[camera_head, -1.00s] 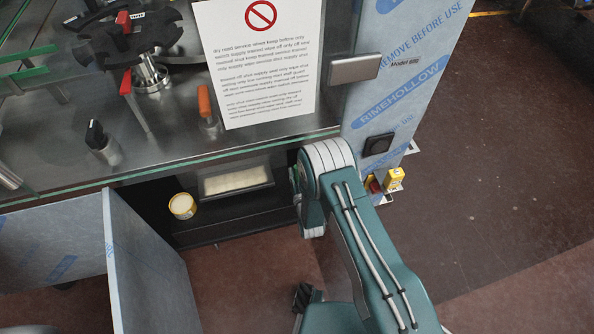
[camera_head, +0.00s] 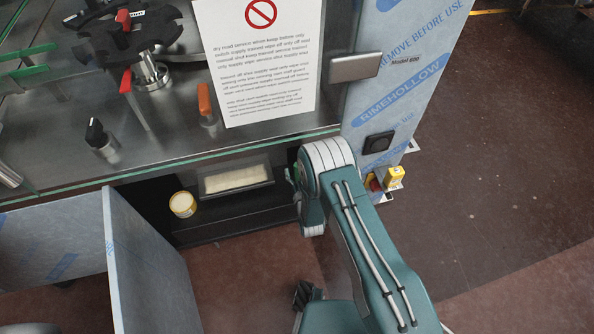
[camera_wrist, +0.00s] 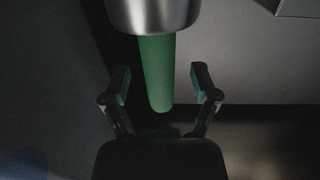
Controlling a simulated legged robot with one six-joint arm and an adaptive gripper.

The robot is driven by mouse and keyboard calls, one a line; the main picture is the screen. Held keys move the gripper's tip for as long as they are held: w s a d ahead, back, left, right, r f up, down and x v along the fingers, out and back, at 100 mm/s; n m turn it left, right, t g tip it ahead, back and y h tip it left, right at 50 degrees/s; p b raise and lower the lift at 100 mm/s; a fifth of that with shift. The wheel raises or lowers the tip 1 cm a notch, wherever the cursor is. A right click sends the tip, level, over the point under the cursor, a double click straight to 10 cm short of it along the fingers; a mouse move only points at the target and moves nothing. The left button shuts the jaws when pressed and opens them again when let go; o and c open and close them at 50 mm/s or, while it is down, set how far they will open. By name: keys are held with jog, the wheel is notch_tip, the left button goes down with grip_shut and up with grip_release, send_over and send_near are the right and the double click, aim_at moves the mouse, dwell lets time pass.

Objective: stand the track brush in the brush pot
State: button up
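In the wrist view a green rounded rod (camera_wrist: 157,60), which looks like the track brush's handle, hangs below a broad shiny metal cylinder (camera_wrist: 154,14) cut off by the top edge. I cannot tell whether this metal part is the brush's ferrule or something else. My gripper (camera_wrist: 160,76) is open, its two fingers on either side of the rod with a gap on both sides. The rod's rounded end points toward the palm. I cannot make out the brush pot for sure.
A yellow-labelled tub (camera_head: 183,204) and a pale-filled tray (camera_head: 236,178) stand on a dark shelf under the metal worktop (camera_head: 185,133). A film-wrapped panel (camera_head: 145,265) stands at lower left. Open floor lies right.

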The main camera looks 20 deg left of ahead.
jog(key=v, duration=1.2)
jog(key=shift+f, duration=0.15)
